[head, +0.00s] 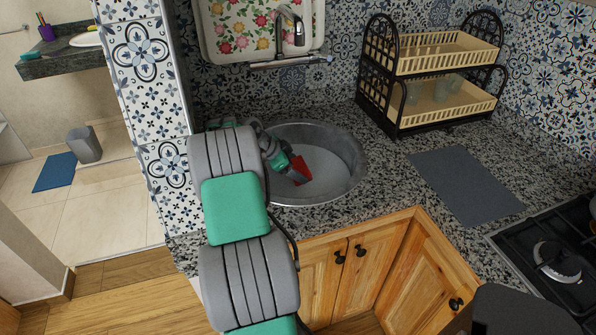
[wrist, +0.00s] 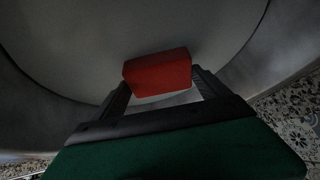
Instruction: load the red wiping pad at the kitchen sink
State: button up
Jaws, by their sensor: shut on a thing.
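The red wiping pad (wrist: 157,73) is a red block held between the two fingers of my gripper (wrist: 160,84) in the wrist view. In the head view the red pad (head: 300,169) shows inside the round metal sink (head: 338,185), near the left of the basin. My gripper (head: 294,171) reaches into the sink from the left and is shut on the pad. Whether the pad touches the basin floor I cannot tell. The steel faucet (head: 291,28) is on the wall above the sink.
A two-tier dish rack (head: 445,107) with glasses stands right of the sink on the granite counter. A dark grey mat (head: 464,184) lies on the counter and a gas stove (head: 548,258) is at the right edge. Wooden cabinets (head: 336,275) are below.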

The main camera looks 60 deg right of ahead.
notch_tip(320, 180, up, 14)
jog(key=p, duration=0.6)
jog(key=shift+f+p, duration=0.25)
jog(key=shift+p, duration=0.15)
dwell(1.9)
notch_tip(320, 180, up, 4)
jog(key=shift+p, duration=1.15)
